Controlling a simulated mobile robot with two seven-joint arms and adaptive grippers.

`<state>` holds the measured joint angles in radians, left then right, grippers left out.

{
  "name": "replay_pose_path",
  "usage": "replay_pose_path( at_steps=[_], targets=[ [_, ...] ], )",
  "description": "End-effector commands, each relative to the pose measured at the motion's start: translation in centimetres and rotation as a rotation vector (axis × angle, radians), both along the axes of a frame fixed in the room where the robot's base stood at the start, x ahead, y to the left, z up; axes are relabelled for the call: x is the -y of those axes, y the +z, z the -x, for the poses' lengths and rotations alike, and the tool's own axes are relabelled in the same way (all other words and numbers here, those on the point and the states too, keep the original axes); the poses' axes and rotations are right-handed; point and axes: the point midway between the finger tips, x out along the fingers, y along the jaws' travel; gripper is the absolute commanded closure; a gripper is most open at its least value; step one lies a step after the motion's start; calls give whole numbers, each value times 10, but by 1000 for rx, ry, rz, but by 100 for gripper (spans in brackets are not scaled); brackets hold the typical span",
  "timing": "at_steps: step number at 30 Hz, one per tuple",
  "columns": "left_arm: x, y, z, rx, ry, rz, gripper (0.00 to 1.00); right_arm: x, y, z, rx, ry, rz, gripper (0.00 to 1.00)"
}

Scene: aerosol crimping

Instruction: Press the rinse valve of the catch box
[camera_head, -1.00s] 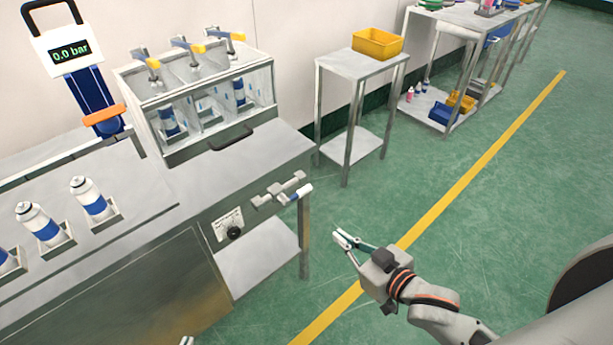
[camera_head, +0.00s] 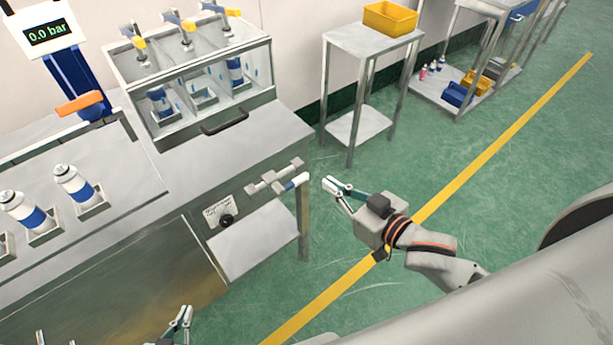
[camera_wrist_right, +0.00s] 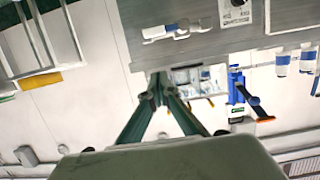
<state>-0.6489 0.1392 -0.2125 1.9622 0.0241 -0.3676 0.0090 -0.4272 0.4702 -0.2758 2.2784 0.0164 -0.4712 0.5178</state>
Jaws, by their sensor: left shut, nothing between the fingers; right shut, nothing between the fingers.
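The clear-walled box (camera_head: 190,85) on the steel bench holds several blue-banded cans and has yellow-handled valves on top. A grey valve with a blue and white lever (camera_head: 290,184) sits on the bench's front face, and also shows in the right wrist view (camera_wrist_right: 178,31). Which of these is the rinse valve is not labelled legibly. My right gripper (camera_head: 331,187) is shut and empty, just right of the lever and apart from it in the picture. In the right wrist view its fingers (camera_wrist_right: 158,90) meet at the tips. My left gripper (camera_head: 181,320) is shut, partly cut off at the bottom edge.
A black knob (camera_head: 226,221) on a white plate is left of the lever. Cans (camera_head: 76,184) stand in holders on the left bench. A gauge (camera_head: 47,33) reads 0.0 bar. A side table with a yellow bin (camera_head: 390,19) stands behind.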

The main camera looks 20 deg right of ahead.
Motion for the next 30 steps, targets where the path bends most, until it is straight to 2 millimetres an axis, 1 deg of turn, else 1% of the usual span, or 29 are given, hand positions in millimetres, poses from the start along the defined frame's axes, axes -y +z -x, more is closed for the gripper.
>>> replay_pose_path(
  at_steps=[4,8,23,24,25,30],
  targets=[
    [0,0,0,-1,0,0,100,-1,-1,-4,0,-1,0,100],
    [0,-1,1,-1,0,0,100,-5,-3,-15,2,-1,0,100],
    [0,-7,2,-5,0,-1,100,-34,-24,-95,2,0,0,100],
    [0,-11,2,-6,0,-1,100,-33,-36,-92,-5,-1,1,100],
    [0,-12,2,-7,0,0,100,-33,-42,-91,-5,-1,0,100],
    [0,-18,3,-10,0,-1,100,-33,-59,-91,-3,-1,0,100]
  ],
)
